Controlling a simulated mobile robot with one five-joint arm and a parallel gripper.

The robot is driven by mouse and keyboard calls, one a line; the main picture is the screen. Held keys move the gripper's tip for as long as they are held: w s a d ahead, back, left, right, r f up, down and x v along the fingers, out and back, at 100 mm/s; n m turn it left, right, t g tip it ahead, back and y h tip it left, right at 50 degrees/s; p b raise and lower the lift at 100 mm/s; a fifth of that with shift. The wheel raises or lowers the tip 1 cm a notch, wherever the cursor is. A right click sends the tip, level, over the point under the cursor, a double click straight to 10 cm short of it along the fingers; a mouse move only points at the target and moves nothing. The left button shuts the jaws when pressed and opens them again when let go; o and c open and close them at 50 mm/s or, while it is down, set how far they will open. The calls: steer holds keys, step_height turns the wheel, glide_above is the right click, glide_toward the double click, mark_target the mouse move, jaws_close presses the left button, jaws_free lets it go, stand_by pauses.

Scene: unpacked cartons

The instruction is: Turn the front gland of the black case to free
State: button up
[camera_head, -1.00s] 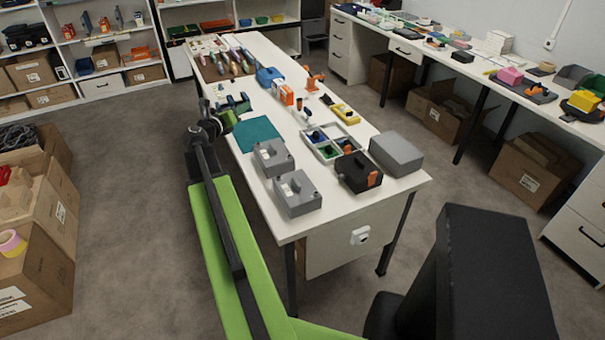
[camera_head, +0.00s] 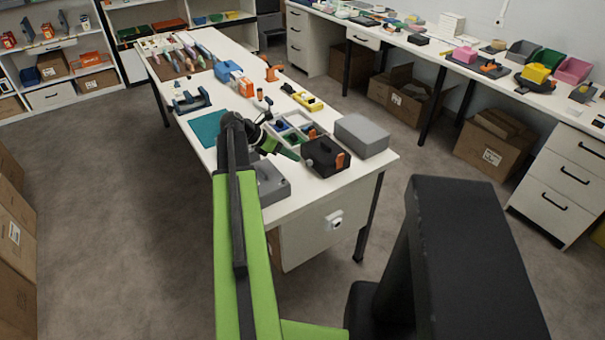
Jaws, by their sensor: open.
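The black case (camera_head: 322,153) stands near the front right corner of the white table. An orange part (camera_head: 340,161) shows on its right front side. A small pale round part shows low on its left side; I cannot tell whether this is the front gland or how it is turned. My gripper (camera_head: 294,155), with green fingers, is open just left of the case and points towards it. At this size I cannot tell whether it touches the case.
A grey box (camera_head: 361,136) stands right behind the case. A divided tray (camera_head: 289,130) lies behind my gripper. A grey case (camera_head: 270,184) sits in front, partly hidden by my arm. A teal mat (camera_head: 207,128) lies to the left.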

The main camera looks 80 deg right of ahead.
mark_target(306, 162)
steer(key=b+x, duration=0.4)
steer(key=x, duration=0.3)
steer(key=shift+s+d+f, duration=0.15)
steer(key=shift+s+f, duration=0.1)
steer(key=shift+c, duration=0.5)
jaws_close()
